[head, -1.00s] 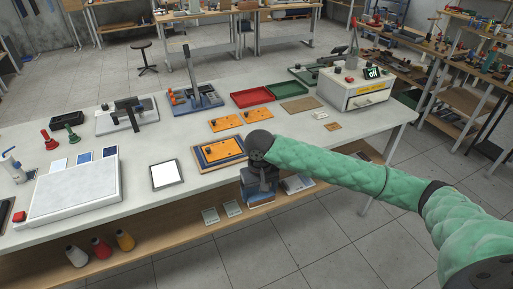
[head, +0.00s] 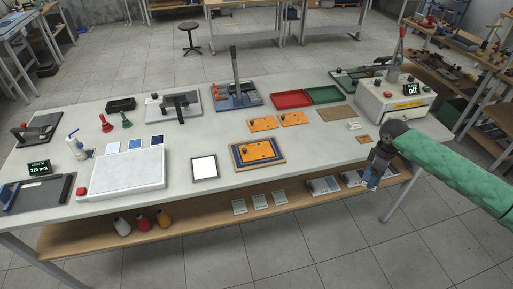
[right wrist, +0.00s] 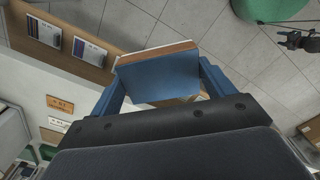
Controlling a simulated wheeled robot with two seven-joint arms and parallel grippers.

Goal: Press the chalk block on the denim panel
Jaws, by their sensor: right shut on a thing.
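My right gripper (head: 374,178) hangs pointing down at the bench's front edge, below the control box on the right. In the right wrist view its blue fingers (right wrist: 162,92) are shut on a flat block (right wrist: 160,78) with a blue face and a brown and pale edge. I cannot tell whether this block is the chalk block or the denim panel. My left gripper is out of view.
An orange plate on a blue board (head: 257,153) lies mid-bench near a white framed square (head: 204,167). A red tray (head: 292,99) and a green tray (head: 323,94) stand behind. The control box (head: 396,102) reads "off". A lower shelf (head: 190,222) holds spools and cards.

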